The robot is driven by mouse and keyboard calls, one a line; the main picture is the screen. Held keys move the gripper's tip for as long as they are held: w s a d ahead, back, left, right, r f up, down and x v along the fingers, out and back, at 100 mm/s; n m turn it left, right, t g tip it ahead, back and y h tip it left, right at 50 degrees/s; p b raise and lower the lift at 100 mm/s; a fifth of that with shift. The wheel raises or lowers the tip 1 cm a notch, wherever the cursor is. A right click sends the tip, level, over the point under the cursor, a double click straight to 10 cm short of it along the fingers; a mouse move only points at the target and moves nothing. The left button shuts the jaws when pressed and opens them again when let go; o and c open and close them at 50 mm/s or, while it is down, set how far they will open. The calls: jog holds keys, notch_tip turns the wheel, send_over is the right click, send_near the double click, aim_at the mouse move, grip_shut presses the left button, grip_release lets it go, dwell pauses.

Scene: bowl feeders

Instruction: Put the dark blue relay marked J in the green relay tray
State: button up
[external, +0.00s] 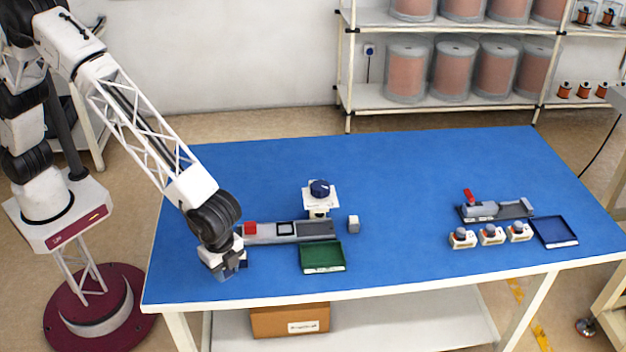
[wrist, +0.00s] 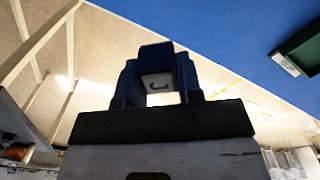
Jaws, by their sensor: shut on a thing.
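My gripper (external: 228,266) is near the front left of the blue table, to the left of the green relay tray (external: 309,269). The gripper is shut on a dark blue relay; in the wrist view the relay (wrist: 155,51) sits between the fingers, with a white face marked with a J-like character towards the camera. In the external view the relay is mostly hidden by the gripper. The green tray looks empty, and its corner also shows at the right of the wrist view (wrist: 304,42).
A blue tray (external: 555,232) and several white units are at the right. The table middle is clear.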

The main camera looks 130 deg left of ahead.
jog(key=w+d+f+m, duration=0.1)
jog(key=d+f, duration=0.1)
jog(key=d, duration=0.5)
jog(key=w+d+f+m, duration=0.1)
jog(key=d+f, duration=0.1)
jog(key=d, duration=0.4)
notch_tip(320, 180, up, 7)
jog(key=n, duration=1.2)
send_over(314, 257)
jog(key=shift+r, duration=0.15)
jog(key=shift+f, duration=3.15)
jog(key=shift+f, duration=0.15)
jog(key=shift+f, duration=1.7)
jog(key=shift+f, duration=0.15)
